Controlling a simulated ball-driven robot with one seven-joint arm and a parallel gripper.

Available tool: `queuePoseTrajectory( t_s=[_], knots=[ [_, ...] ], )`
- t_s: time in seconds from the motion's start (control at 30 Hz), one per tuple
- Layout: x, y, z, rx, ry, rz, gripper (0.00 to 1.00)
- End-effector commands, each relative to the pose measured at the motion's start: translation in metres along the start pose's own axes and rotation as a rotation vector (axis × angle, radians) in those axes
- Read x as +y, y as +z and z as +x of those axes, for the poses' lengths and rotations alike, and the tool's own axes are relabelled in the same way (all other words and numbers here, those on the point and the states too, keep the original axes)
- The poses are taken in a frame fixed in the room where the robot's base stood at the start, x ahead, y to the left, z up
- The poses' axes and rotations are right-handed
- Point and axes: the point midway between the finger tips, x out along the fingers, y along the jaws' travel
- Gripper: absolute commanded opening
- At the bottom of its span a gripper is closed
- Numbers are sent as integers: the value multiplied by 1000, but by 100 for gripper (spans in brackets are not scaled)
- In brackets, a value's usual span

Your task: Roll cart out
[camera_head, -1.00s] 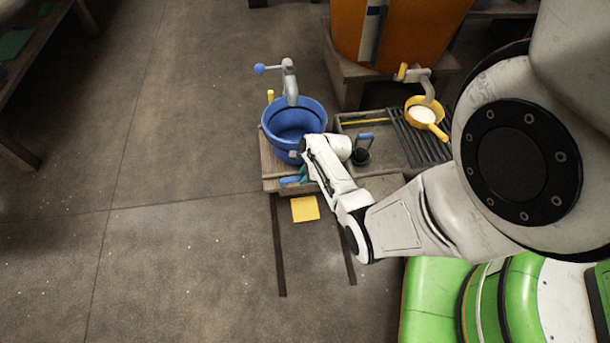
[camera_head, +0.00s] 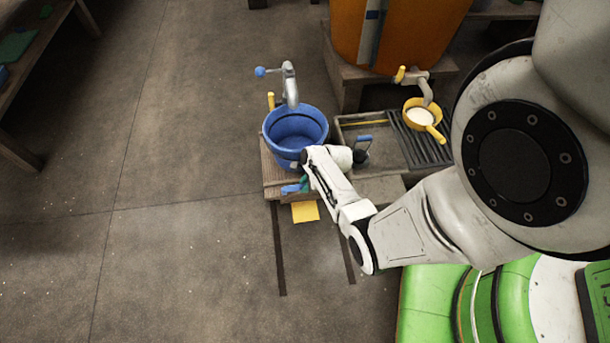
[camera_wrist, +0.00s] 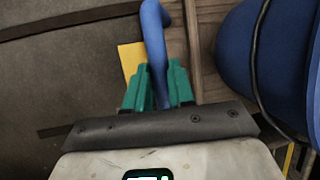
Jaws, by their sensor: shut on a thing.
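The low wooden cart (camera_head: 275,180) stands under the grey tap, with the blue bucket (camera_head: 296,132) upright on it. The cart's blue handle (camera_head: 291,188) sticks out at its front. My gripper (camera_head: 303,183) is at the cart's front edge, its green fingers shut on the blue handle. In the wrist view, the handle (camera_wrist: 153,35) runs between the fingers of my gripper (camera_wrist: 158,80), and the bucket (camera_wrist: 245,60) is on the right. My arm hides part of the cart's right side.
Two dark floor strips (camera_head: 278,250) run forward from the cart, with a yellow square (camera_head: 305,212) between them. The grey tap (camera_head: 290,85) is behind the bucket. An orange tank (camera_head: 400,35) and a yellow ladle (camera_head: 421,116) are to the right. Floor ahead and left is clear.

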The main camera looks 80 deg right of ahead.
Motion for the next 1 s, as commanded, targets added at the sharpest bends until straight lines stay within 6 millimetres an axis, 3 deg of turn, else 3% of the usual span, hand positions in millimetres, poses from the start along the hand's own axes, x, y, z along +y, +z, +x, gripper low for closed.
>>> queuePoseTrajectory(
  t_s=[0.1,0.7,1.0],
  knots=[
    [30,5,-12,1,12,2,0],
    [194,15,-41,2,11,0,0],
    [262,20,-50,1,8,1,0]
  ],
)
